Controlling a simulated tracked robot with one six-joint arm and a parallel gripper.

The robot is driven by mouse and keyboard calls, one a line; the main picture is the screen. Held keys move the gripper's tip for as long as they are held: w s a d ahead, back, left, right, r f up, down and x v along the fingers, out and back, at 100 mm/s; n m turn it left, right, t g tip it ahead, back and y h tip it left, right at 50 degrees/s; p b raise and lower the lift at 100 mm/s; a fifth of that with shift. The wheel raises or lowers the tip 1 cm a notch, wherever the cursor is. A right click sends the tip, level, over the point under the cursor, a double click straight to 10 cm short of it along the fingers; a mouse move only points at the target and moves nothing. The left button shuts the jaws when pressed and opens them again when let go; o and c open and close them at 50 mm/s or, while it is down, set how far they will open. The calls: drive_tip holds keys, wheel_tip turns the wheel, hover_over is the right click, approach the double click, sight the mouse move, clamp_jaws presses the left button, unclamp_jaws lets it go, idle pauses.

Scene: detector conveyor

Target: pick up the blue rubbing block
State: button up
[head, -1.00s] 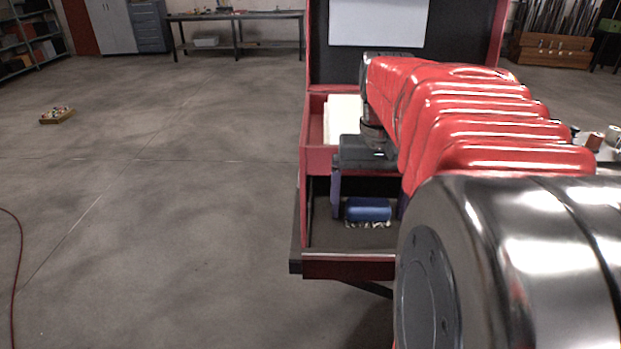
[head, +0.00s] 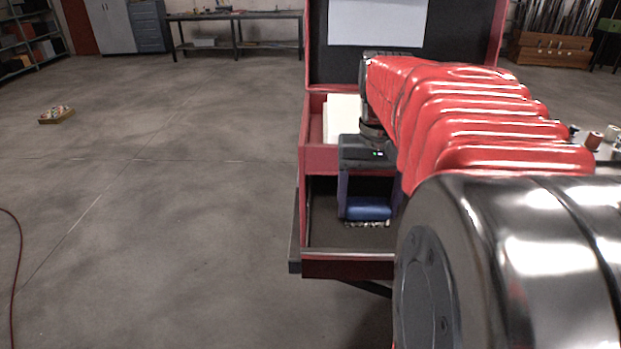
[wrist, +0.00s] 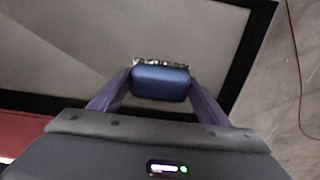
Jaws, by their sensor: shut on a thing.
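The blue rubbing block (head: 368,209) is in the lower open bay of the red cabinet, with a speckled edge along its underside. My gripper (head: 369,205) reaches down over it, with one finger at each side. In the wrist view the block (wrist: 161,82) sits between the two purple-blue fingers of my gripper (wrist: 160,88), which are shut on it. Whether the block touches the bay floor, I cannot tell.
The red cabinet (head: 318,160) has an upper compartment with white sheets (head: 343,118) and a dark lower shelf (head: 325,232) with a front lip. My red-sleeved arm hides its right side. Open floor lies to the left, with a small box (head: 56,115) and a red hose (head: 17,262).

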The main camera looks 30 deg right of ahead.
sight(369, 202)
drive_tip(key=shift+r, duration=0.15)
wheel_tip(369, 202, up, 10)
drive_tip(key=shift+f, duration=0.1)
idle(0.5)
idle(0.3)
drive_tip(key=o, duration=0.6)
drive_tip(key=c, duration=0.4)
